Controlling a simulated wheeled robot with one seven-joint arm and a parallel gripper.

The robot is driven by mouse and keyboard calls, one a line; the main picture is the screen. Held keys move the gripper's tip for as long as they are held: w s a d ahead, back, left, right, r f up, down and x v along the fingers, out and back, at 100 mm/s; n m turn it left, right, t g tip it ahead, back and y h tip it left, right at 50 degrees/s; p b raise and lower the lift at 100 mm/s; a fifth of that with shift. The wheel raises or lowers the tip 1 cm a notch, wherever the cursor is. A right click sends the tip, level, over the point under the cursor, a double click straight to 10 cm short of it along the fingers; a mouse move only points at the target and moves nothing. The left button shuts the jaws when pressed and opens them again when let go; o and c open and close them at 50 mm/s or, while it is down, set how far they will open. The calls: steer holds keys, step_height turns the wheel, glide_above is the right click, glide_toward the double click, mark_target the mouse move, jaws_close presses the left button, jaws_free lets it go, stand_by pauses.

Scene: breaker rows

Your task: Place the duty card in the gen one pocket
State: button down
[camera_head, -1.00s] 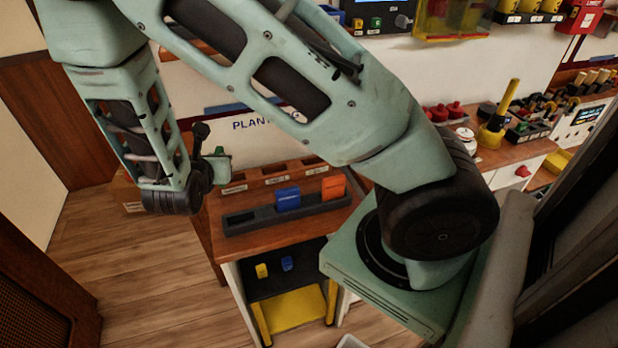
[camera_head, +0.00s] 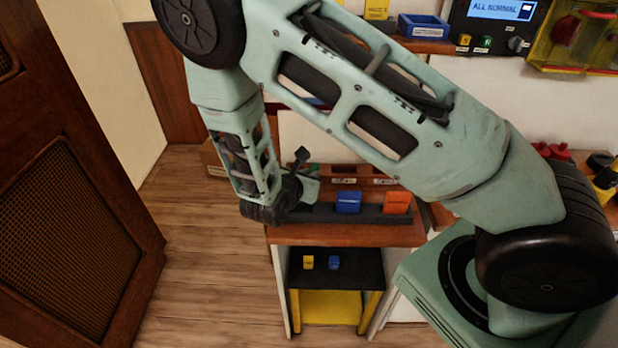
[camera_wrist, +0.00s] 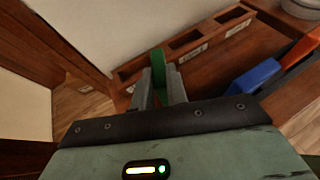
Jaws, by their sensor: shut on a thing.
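The wrist view shows a green card (camera_wrist: 158,68), which I take to be the duty card, upright between the fingers of my gripper (camera_wrist: 160,88). My gripper is shut on it. Just beyond it is a wooden rack (camera_wrist: 211,26) with a row of dark pockets and white labels, too small to read, so I cannot tell which is gen one. The card overlaps the near-left pockets in the picture; I cannot tell whether it touches the rack. In the head view, my gripper (camera_head: 306,186) is over the left part of the table, and the rack (camera_head: 362,170) is partly hidden by my arm.
A shelf below holds small yellow and blue pieces. A brown door panel (camera_head: 70,220) stands left.

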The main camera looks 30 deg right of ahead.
steer(key=shift+f, duration=0.8)
steer(key=shift+f, duration=0.1)
steer(key=c, duration=1.4)
jaws_free()
